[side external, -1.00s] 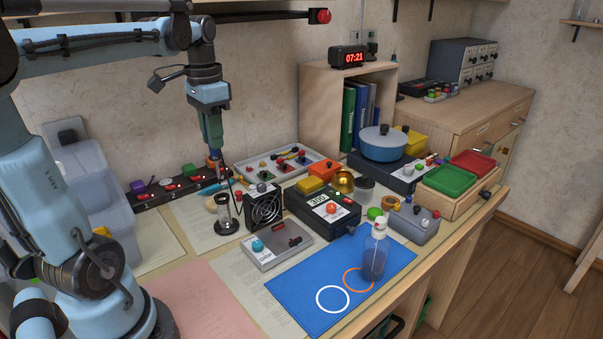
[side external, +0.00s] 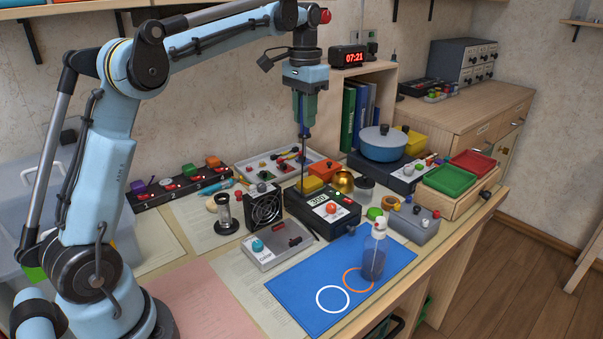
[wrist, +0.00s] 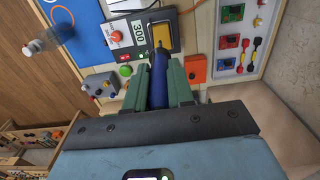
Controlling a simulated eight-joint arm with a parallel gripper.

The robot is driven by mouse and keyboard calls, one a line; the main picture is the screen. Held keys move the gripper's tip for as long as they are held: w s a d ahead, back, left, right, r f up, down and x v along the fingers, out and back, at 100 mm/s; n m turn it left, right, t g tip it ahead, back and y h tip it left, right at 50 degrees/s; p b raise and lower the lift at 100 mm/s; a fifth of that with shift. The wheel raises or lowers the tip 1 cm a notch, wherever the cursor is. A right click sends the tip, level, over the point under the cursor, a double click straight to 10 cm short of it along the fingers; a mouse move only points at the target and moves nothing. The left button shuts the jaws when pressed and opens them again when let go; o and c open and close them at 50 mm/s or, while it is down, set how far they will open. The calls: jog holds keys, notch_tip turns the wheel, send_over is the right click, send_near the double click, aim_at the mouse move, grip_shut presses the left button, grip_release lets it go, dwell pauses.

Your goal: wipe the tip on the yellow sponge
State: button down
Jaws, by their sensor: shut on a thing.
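My gripper (side external: 304,125) is shut on a blue-handled tool with a thin dark shaft (side external: 302,160), pointing down. The wrist view shows its blue handle (wrist: 158,78) between the green fingers. The yellow sponge (side external: 312,184) sits at the back of a black station (side external: 338,222) with a lit display. In the side view the tool's tip is at the sponge's left edge. In the wrist view the tip end lies over the sponge (wrist: 161,37). I cannot tell whether the tip touches it.
An orange block (side external: 324,169) and a brass ball (side external: 343,181) stand close behind and right of the sponge. A black fan (side external: 264,206) stands to the left. A clear bottle (side external: 374,256) stands on the blue mat (side external: 290,290) in front. A tray (side external: 282,161) of parts lies behind.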

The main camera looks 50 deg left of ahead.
aim_at(308, 133)
jog(key=shift+f, duration=3)
dwell(0.3)
jog(key=shift+w, duration=1.85)
jog(key=shift+s, duration=0.1)
jog(key=shift+s, duration=1.3)
dwell(0.4)
